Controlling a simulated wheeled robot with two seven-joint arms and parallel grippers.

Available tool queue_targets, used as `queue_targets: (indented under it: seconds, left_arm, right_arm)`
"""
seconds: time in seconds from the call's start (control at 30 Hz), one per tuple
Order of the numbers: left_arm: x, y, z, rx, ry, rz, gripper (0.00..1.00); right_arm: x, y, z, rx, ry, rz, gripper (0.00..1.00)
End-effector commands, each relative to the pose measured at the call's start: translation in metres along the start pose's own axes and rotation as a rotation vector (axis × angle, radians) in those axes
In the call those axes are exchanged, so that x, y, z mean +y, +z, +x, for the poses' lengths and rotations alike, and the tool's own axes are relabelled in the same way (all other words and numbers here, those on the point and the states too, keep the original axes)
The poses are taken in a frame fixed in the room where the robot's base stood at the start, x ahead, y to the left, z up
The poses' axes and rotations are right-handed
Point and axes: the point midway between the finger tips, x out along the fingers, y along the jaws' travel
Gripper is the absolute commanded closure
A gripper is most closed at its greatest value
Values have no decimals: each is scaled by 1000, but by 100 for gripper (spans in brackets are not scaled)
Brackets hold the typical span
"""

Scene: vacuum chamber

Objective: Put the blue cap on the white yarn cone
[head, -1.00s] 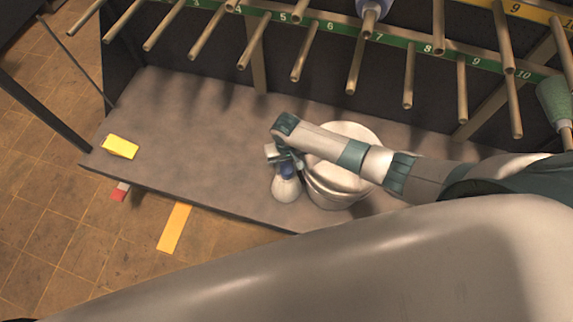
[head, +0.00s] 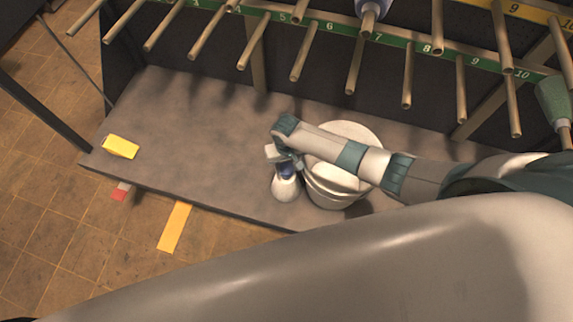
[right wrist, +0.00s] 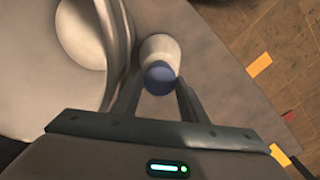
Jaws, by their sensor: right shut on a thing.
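The white yarn cone (head: 286,189) stands on the grey bench, close to the left side of a white bucket. It also shows in the right wrist view (right wrist: 161,50). The blue cap (right wrist: 159,79) is between the fingers of my right gripper (right wrist: 156,88), over the narrow end of the cone. In the head view the cap (head: 287,171) is partly hidden by the gripper (head: 284,163). My right gripper is shut on the cap. I cannot tell whether the cap touches the cone. My left gripper is not in view.
The white bucket (head: 333,192) is right beside the cone and under my right forearm. A yellow block (head: 120,147) lies at the left end of the bench (head: 200,120). Numbered pegs (head: 355,65) stick out above the back. The middle-left of the bench is clear.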

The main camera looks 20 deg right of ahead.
Motion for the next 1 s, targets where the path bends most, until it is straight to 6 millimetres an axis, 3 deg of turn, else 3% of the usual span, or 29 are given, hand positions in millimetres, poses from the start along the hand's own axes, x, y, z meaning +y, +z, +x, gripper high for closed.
queue_targets:
  seconds: [0.77,0.8,0.87,0.9,1.0]
  left_arm:
    - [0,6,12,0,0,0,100]
    - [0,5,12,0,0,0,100]
    - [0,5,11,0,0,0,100]
    - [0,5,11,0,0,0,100]
    - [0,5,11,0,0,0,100]
  right_arm:
    - [0,0,27,-1,0,1,82]
    - [0,0,26,-1,0,1,58]
    - [0,0,26,-1,0,1,44]
    - [0,0,26,-1,0,1,39]
    - [0,0,26,0,0,0,39]
